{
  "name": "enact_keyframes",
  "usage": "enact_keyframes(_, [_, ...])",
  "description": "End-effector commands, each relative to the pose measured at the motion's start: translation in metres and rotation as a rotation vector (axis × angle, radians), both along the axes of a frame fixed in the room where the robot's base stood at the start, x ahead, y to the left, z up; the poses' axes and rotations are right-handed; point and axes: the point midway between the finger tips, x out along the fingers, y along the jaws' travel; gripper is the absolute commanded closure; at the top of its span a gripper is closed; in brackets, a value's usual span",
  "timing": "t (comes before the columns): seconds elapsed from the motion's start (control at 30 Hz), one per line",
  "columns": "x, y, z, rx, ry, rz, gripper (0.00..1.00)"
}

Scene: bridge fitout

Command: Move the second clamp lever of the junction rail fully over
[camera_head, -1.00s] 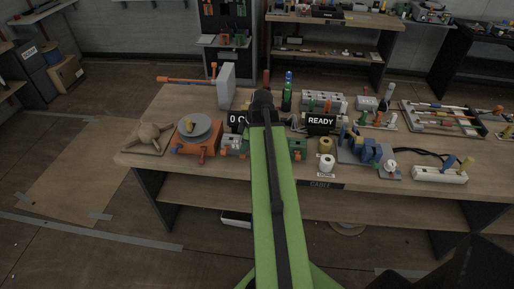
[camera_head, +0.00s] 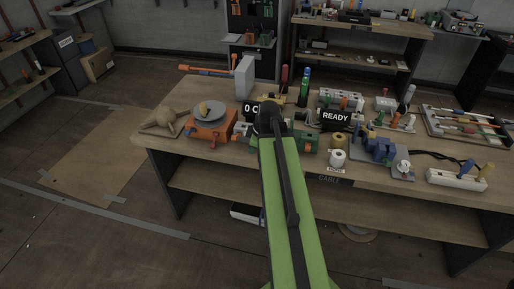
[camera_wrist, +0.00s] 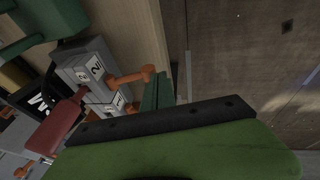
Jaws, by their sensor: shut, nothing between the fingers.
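In the wrist view the junction rail shows as grey clamp blocks marked 2 (camera_wrist: 95,66) and 1 (camera_wrist: 116,101), with a green end piece (camera_wrist: 158,90). An orange lever (camera_wrist: 132,77) on the block marked 2 sticks out toward the bench edge. A second orange lever by the block marked 1 is partly hidden by the dark bar in front. In the head view the arm's end hides most of the rail; a green part of it (camera_head: 306,141) shows to the right. My gripper (camera_head: 268,113) is shut and empty, over the rail; contact with a lever cannot be told.
A READY display (camera_head: 336,116) stands right of my gripper, and an orange turntable unit (camera_head: 211,126) stands left. In the wrist view a red tapered object (camera_wrist: 62,125) lies beside the blocks.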

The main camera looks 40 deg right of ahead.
Motion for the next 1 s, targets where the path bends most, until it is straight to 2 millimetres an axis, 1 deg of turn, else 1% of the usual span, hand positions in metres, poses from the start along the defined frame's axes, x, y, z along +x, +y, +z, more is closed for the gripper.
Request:
enact_keyframes(0.03, [0.000, 0.001, -0.008, 0.000, 0.000, 0.000, 1.00])
enact_keyframes(0.1, [0.000, 0.001, -0.013, 0.000, 0.000, 0.000, 1.00])
enact_keyframes(0.4, [-0.001, -0.002, -0.026, 0.000, 0.000, -0.005, 1.00])
enact_keyframes(0.6, [-0.001, -0.004, -0.030, 0.000, 0.000, -0.008, 1.00])
enact_keyframes(1.0, [-0.002, -0.004, -0.031, 0.000, 0.000, -0.009, 1.00])
